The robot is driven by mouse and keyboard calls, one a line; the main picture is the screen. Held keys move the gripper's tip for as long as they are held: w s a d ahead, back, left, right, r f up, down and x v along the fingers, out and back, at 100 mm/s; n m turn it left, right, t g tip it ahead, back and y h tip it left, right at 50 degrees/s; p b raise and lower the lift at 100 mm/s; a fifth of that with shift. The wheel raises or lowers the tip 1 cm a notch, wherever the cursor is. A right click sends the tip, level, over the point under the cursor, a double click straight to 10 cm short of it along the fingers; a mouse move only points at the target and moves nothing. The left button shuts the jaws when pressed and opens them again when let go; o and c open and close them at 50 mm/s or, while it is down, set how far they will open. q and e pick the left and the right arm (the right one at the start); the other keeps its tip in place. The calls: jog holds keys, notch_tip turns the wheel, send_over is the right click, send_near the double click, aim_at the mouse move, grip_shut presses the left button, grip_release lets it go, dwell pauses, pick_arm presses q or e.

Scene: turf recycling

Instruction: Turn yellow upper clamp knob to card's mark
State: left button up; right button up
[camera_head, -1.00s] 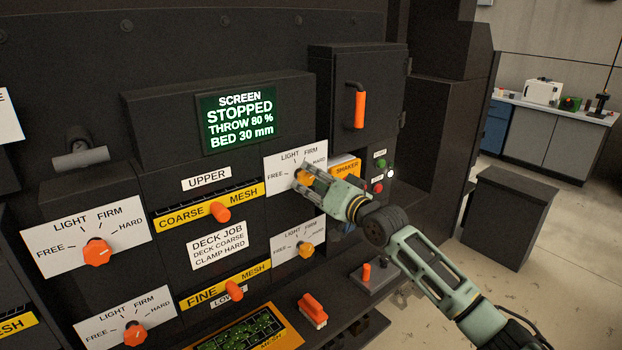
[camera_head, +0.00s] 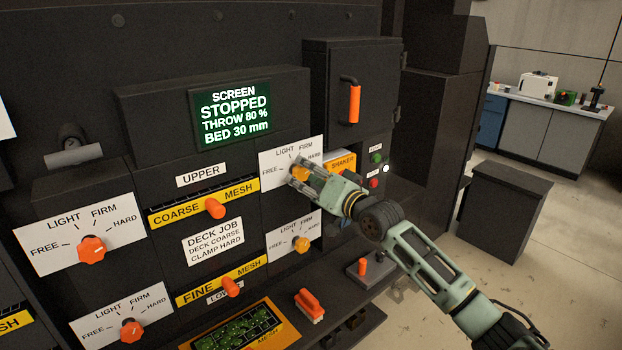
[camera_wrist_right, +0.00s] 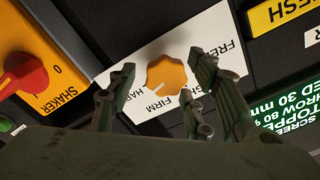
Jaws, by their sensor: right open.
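The yellow upper clamp knob (camera_head: 300,172) sits on a white dial plate (camera_head: 277,181) marked FREE, LIGHT, FIRM and HARD. My right gripper (camera_head: 302,177) is at this knob and partly hides it in the head view. In the right wrist view the knob (camera_wrist_right: 166,75) shows between the parted fingers of my right gripper (camera_wrist_right: 163,82), with gaps beside it. A pale line on the knob points toward the FIRM and HARD side; I cannot tell the exact mark. The card (camera_head: 212,241) reads DECK JOB, DECK COARSE, CLAMP HARD. My left gripper is out of view.
A lower yellow knob (camera_head: 301,244) is below, and orange clamp knobs (camera_head: 92,249) are at left. The SHAKER panel (camera_head: 341,163) with a red knob (camera_wrist_right: 25,75) is close beside the gripper. The screen (camera_head: 234,114) reads STOPPED. Open floor lies at right.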

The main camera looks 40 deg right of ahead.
jog(key=s+d, duration=0.1)
jog(key=s, duration=1.1)
dwell(0.4)
